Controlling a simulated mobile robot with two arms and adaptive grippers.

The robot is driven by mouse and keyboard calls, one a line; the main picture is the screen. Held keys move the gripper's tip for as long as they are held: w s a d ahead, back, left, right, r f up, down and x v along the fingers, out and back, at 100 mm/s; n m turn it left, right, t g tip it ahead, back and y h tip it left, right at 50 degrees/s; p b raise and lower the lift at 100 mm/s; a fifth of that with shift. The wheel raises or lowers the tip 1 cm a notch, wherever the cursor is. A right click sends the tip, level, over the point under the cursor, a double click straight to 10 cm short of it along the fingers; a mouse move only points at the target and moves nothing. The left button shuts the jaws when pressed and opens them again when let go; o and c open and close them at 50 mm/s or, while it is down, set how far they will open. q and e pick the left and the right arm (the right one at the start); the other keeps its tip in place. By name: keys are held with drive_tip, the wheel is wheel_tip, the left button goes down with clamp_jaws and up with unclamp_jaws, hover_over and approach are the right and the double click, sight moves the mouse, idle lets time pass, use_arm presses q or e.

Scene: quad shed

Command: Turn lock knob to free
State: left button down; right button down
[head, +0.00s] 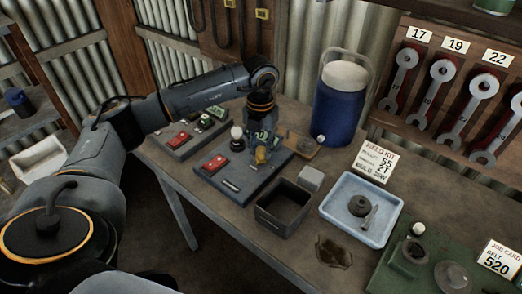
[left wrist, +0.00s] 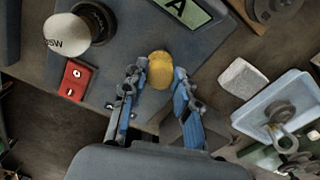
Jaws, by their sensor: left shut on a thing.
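The yellow lock knob (left wrist: 160,70) sits on the blue-grey panel (head: 232,184) on the workbench. In the left wrist view it is between the two fingertips of my left gripper (left wrist: 161,74). In the head view my left gripper (head: 262,146) points down over the panel and the yellow knob (head: 261,156) shows at its fingertips, partly hidden. The left gripper is shut on the knob. Any mark on the knob that tells its setting cannot be made out. My right gripper is not in view.
A dark open box (head: 284,208), a blue tray (head: 372,233) and a blue jug (head: 340,108) stand close to the right. Wrenches (head: 440,82) hang behind.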

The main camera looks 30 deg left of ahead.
sight(261, 149)
use_arm(q)
drive_tip(key=shift+m+b, duration=0.3)
drive_tip(key=shift+m, duration=0.6)
drive_tip(key=c, duration=1)
unclamp_jaws()
drive_tip(key=shift+r, duration=0.1)
wheel_tip(261, 149, up, 12)
drive_tip(key=shift+f, duration=0.1)
